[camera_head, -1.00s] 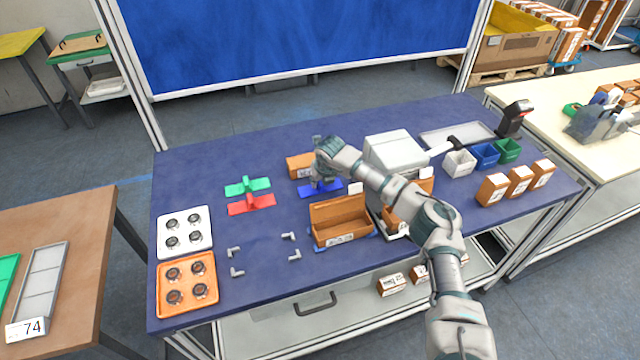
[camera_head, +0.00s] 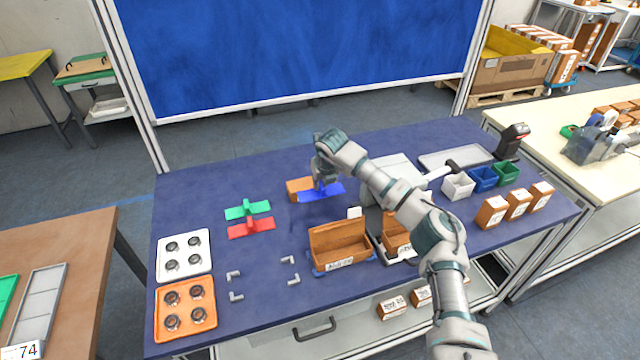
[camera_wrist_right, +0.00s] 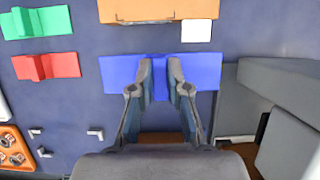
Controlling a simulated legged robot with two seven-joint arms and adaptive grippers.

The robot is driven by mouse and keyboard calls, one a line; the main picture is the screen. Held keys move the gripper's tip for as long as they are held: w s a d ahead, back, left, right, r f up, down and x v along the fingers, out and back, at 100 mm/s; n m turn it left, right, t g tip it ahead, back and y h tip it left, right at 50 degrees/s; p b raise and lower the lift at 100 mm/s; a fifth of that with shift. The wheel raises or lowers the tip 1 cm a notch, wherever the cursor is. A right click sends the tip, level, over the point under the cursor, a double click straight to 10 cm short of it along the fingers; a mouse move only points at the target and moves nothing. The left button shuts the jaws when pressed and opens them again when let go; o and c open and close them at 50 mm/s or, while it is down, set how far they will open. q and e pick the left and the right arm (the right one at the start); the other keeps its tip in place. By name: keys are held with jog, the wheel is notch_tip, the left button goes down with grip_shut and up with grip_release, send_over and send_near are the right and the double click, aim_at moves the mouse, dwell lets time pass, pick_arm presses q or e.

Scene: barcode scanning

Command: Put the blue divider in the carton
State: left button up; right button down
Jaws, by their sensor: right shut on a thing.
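The blue divider (camera_head: 335,190) is held by my right gripper (camera_head: 324,182), apparently a little above the table. In the right wrist view my right gripper (camera_wrist_right: 160,88) is shut on the divider's upright middle rib, and the flat blue wings (camera_wrist_right: 206,72) stick out on both sides. An open brown carton (camera_head: 340,262) with a label stands in front of the divider, nearer to me, and its inside looks empty. In the right wrist view only a strip of it (camera_wrist_right: 160,138) shows behind the gripper. My left gripper is not in view.
A green divider (camera_head: 247,210) and a red divider (camera_head: 250,229) lie to the left. A brown box (camera_head: 298,188) is just behind the blue divider. A second carton (camera_head: 397,240) and a grey machine (camera_head: 385,175) stand at right, partly hidden by my arm.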

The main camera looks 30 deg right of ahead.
jog(key=s+r+n, duration=0.1)
jog(key=s+r, duration=0.4)
jog(key=s, duration=0.4)
jog(key=s+r+n, duration=0.1)
jog(key=s+r, duration=0.3)
jog(key=s, duration=0.4)
jog(key=s+d+f+m, duration=0.1)
jog(key=s+f+m, duration=0.1)
jog(key=s+f, duration=0.6)
jog(key=d+r, duration=0.2)
jog(key=d, duration=1.3)
jog(key=shift+s+a+f, duration=0.1)
jog(key=shift+a+f, duration=0.05)
jog(key=shift+f, duration=2.1)
jog(key=shift+s+a+f, duration=0.1)
jog(key=shift+f, duration=2.15)
jog(key=c, duration=1.4)
grip_release()
